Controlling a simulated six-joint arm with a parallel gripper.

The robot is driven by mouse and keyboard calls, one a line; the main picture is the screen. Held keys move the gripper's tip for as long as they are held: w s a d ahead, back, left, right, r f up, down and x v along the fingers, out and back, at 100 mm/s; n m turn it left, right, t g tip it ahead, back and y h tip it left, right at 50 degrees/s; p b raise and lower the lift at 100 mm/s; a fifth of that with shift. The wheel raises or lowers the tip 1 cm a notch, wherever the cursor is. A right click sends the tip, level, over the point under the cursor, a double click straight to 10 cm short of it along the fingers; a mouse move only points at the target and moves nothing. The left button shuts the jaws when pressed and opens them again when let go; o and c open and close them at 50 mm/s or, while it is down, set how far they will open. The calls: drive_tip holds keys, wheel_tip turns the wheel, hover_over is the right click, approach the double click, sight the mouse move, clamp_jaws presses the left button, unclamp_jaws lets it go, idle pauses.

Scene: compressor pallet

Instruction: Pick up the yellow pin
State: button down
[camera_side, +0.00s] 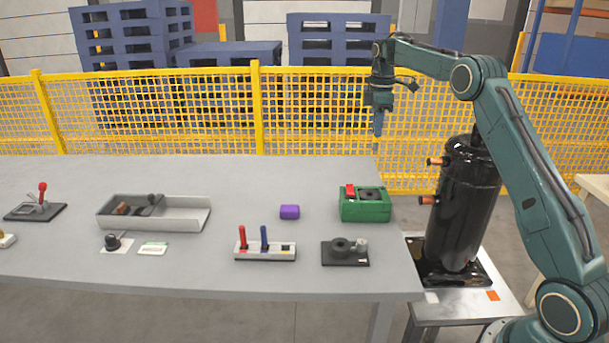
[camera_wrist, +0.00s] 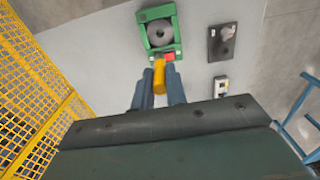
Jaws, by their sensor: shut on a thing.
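The yellow pin (camera_wrist: 159,78) shows in the wrist view, upright between the two blue fingers of my gripper (camera_wrist: 159,88). The fingers are shut on it. In the side view my gripper (camera_side: 378,124) hangs pointing down, high above the back right part of the table. I cannot make out the pin there. The pin holder (camera_side: 265,253) is a pale block near the table's front, with a red pin (camera_side: 243,237) and a blue pin (camera_side: 264,238) standing in it. Its right end, with a yellow mark, has no pin.
A green box (camera_side: 364,208) with a red part stands at the table's right. A yellow fence (camera_side: 220,115) runs behind.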

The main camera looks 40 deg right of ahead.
drive_tip(key=shift+r, duration=1)
